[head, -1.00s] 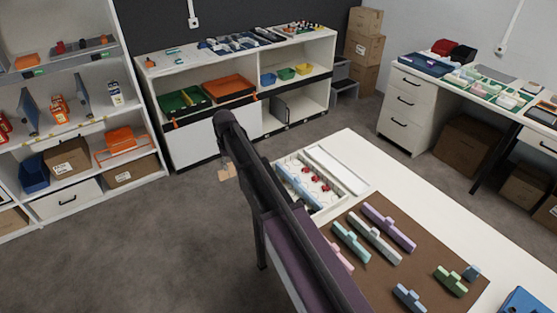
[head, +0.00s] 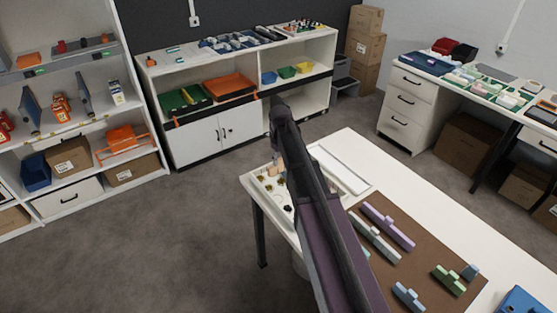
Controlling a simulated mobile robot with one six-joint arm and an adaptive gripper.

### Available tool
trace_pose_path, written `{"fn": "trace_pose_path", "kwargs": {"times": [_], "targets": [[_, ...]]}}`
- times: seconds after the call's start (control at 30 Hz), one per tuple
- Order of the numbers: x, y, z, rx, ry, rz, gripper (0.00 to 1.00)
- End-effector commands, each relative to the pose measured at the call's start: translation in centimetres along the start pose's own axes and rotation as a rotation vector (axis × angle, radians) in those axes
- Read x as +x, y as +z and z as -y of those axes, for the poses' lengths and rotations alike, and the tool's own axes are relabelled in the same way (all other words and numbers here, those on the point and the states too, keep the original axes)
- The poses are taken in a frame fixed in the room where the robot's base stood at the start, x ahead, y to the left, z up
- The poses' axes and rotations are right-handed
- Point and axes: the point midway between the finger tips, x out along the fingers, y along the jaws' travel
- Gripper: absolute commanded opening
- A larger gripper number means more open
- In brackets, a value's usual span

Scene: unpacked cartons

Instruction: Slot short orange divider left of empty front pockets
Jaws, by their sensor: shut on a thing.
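My gripper (head: 275,148) is at the far end of my arm, over the left part of the white divided tray (head: 257,188). It is mostly hidden by my arm. It is shut on a short pale orange divider (head: 279,167), of which only a small part shows. I cannot tell whether the divider touches the tray. Small yellowish and dark items lie in the tray's left pockets. My arm hides the tray's middle.
A brown mat (head: 440,245) on the white table holds a lilac divider (head: 388,226), a pale grey divider (head: 376,240), a green divider (head: 449,281) and a blue divider (head: 408,297). A blue bin (head: 522,303) stands at the right. The white strip beside the tray is clear.

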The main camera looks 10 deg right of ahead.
Motion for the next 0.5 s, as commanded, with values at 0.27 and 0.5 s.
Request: {"fn": "trace_pose_path", "kwargs": {"times": [0.27, 0.5], "targets": [[0.4, 0.0, 0.0, 0.001, 0.0, 0.0, 0.0], [1.9, 0.0, 0.0, 0.002, 0.0, 0.0, 0.0]]}}
